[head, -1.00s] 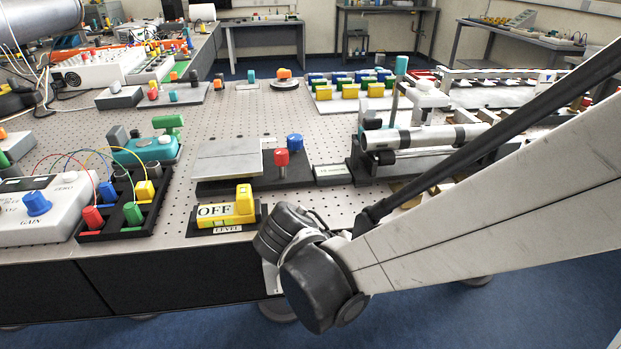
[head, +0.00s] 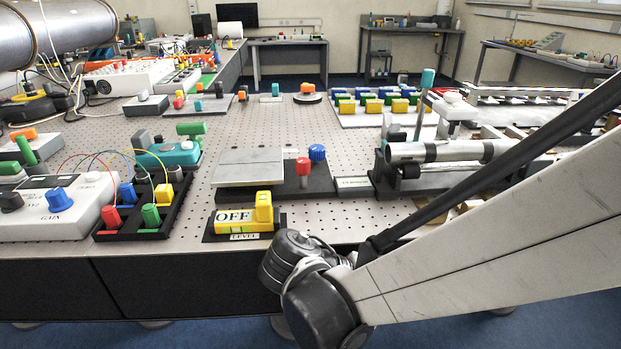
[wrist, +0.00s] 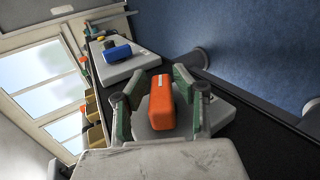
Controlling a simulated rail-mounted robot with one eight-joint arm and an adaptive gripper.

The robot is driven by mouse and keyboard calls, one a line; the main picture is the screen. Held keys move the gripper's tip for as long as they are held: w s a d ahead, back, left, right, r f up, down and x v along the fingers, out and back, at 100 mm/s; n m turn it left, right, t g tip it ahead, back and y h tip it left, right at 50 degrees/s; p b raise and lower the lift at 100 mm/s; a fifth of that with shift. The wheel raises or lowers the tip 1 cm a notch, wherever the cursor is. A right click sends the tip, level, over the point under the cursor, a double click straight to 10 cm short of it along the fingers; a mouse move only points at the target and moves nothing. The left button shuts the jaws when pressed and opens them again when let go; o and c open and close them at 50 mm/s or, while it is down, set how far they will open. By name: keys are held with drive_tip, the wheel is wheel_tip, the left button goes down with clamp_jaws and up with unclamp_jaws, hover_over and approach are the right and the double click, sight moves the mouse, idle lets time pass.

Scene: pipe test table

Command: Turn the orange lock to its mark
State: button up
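In the wrist view the orange lock (wrist: 160,103) is an upright-looking orange block handle with a small pale patch near its far end. It rises from a grey base plate (wrist: 150,128). My gripper (wrist: 162,84) is open, with one green-and-grey finger on each side of the lock and a visible gap on both sides. The mark cannot be made out. In the head view my gripper is out of sight, and I cannot tell whether this lock shows there.
In the wrist view a blue knob (wrist: 117,53) on a pale plate lies beyond the lock, and the table edge and blue floor are to the right. In the head view a yellow OFF switch (head: 245,216) and a pipe on a stand (head: 440,151) are near my arm.

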drive_tip(key=shift+o, duration=1)
drive_tip(key=shift+a+r, duration=0.1)
drive_tip(key=o, duration=0.8)
wheel_tip(320, 180, up, 10)
drive_tip(key=shift+f, duration=0.1)
drive_tip(key=shift+c, duration=0.2)
drive_tip(key=c, duration=0.7)
drive_tip(key=shift+r, duration=0.3)
drive_tip(key=shift+c, duration=0.3)
wheel_tip(320, 180, up, 15)
drive_tip(key=p, duration=1.2)
drive_tip(key=shift+d+r+p, duration=0.15)
drive_tip(key=shift+d+p, duration=0.05)
drive_tip(key=shift+p, duration=0.2)
